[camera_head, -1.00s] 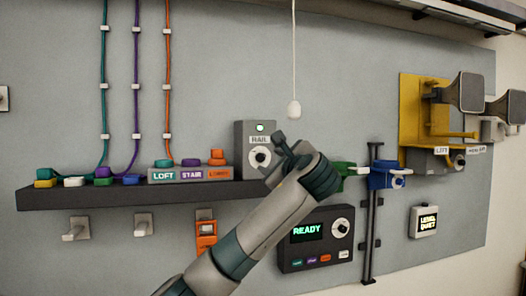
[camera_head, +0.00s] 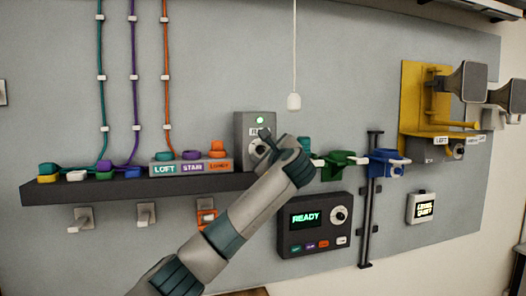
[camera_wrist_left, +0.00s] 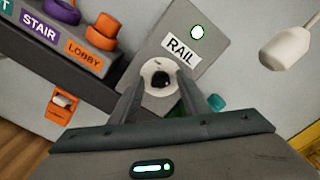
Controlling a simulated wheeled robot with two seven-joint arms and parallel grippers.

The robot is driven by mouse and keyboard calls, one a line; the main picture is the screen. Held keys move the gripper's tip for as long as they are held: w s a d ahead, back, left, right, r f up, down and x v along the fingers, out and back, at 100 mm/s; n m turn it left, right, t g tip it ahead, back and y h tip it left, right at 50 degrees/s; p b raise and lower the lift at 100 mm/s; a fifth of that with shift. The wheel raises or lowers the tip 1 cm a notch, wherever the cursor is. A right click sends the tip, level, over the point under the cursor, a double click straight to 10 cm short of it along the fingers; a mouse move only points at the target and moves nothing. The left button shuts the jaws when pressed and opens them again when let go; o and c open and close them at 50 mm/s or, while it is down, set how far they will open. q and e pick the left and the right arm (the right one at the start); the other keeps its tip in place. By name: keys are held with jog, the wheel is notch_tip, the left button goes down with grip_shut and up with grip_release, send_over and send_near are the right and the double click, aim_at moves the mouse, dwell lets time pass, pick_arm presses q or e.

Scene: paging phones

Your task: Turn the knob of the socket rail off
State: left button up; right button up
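The socket rail's control is a grey box (camera_head: 242,128) labelled RAIL, standing on the dark shelf, with a lit green lamp (camera_head: 260,119). The lamp looks whitish in the wrist view (camera_wrist_left: 197,33). Its round white knob (camera_wrist_left: 157,76) has a dark centre and is partly covered by my gripper in the head view. My left gripper (camera_head: 266,143) is in front of the box. In the left wrist view its two fingers (camera_wrist_left: 161,98) are apart, one on each side of the knob's lower part. Whether they touch it I cannot tell. My right gripper is not in view.
LOFT, STAIR and LOBBY blocks (camera_head: 190,168) stand left of the box on the shelf (camera_head: 130,189). A white pull cord (camera_head: 294,102) hangs close by at the right. A READY panel (camera_head: 315,222) is below; green and blue holders (camera_head: 385,164) are to the right.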

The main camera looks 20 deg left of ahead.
pick_arm(q)
jog(key=c, duration=0.9)
